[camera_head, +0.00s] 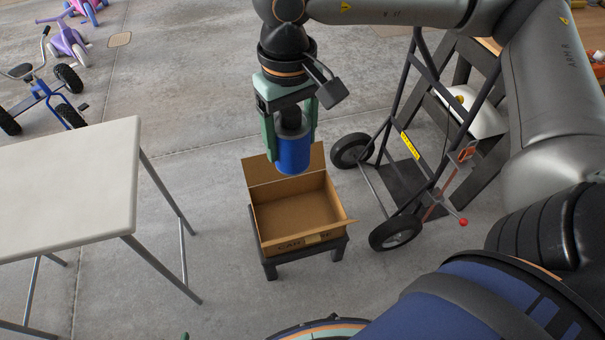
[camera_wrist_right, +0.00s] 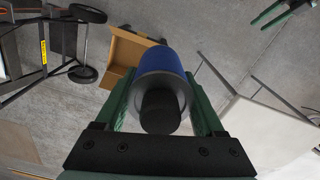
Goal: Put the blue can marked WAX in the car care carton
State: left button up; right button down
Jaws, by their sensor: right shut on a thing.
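My right gripper (camera_head: 291,140) has green fingers and is shut on a blue can (camera_head: 292,155), which hangs upright in the air. In the right wrist view the can (camera_wrist_right: 168,70) shows its dark cap between the fingers (camera_wrist_right: 160,105). No WAX marking is legible. The open cardboard carton (camera_head: 263,236) stands on a small dark stool, with partly hidden lettering on its front. In the head view the can overlaps the carton's back flap, and the carton's visible inside is empty. The carton (camera_wrist_right: 119,47) also shows beyond the can in the right wrist view.
A white table (camera_head: 70,190) stands at the left. A hand truck (camera_head: 405,170) with black wheels stands close to the carton's right. The dark stool (camera_head: 338,248) holds the carton. Small tricycles (camera_head: 45,95) are at the back left. Concrete floor lies open between table and stool.

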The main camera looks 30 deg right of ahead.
aim_at(316, 216)
jog(key=i+l, duration=0.15)
jog(key=l, duration=0.2)
jog(key=i+l, duration=0.1)
jog(key=l, duration=0.25)
jog(key=i+l, duration=0.15)
jog(key=l, duration=0.2)
jog(key=i+l, duration=0.1)
jog(key=l, duration=0.25)
